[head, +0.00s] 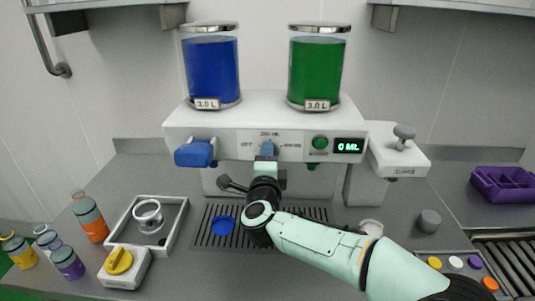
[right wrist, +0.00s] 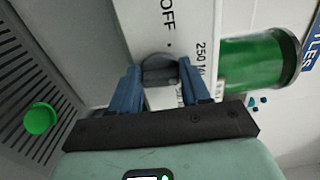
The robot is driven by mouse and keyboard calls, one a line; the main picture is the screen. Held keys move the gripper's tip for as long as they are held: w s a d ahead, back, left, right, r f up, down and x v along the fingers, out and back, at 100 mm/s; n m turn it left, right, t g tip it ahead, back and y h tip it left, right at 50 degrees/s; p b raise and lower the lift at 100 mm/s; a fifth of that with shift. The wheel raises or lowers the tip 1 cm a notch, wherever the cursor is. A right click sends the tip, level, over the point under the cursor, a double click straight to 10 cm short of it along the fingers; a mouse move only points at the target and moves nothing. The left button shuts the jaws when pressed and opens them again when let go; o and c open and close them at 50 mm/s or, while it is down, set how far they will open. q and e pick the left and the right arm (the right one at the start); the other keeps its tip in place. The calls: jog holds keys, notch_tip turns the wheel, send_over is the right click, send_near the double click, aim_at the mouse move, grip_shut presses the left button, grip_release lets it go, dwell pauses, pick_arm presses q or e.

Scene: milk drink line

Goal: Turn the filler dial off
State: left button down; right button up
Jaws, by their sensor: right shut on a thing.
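The filler (head: 225,125) is a white machine with a dial plate (head: 245,145) marked OFF at left, 250 ML at top and another volume at right. In the right wrist view the dial (right wrist: 160,70) is a dark grey knob beside the OFF and 250 ML print. My right gripper (head: 267,150) reaches the dial from below. In the right wrist view its blue fingers (right wrist: 160,88) stand on both sides of the knob, shut on it. Fingers hide most of the dial in the head view, and I cannot tell its exact setting. My left gripper is not in view.
A green button (head: 320,143) and a display (head: 349,146) reading 0 ML are right of the dial. A blue part (head: 195,153) juts out at left. Below are a drip grate (head: 205,238) and a blue disc (head: 223,225). Bottles (head: 90,217) and a grey tray (head: 178,232) stand left.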

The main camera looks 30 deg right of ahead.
pick_arm(q)
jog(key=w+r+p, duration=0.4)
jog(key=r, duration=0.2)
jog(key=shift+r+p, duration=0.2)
jog(key=shift+p, duration=0.2)
pick_arm(e)
jog(key=n, duration=1.2)
jog(key=shift+d, duration=0.2)
jog(key=shift+s, duration=0.1)
jog(key=o, duration=1)
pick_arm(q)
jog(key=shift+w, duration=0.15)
pick_arm(e)
jog(key=shift+f, duration=0.2)
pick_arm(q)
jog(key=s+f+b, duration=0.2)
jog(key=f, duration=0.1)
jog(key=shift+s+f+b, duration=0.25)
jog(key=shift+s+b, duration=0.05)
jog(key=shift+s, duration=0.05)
pick_arm(e)
jog(key=v, duration=1.3)
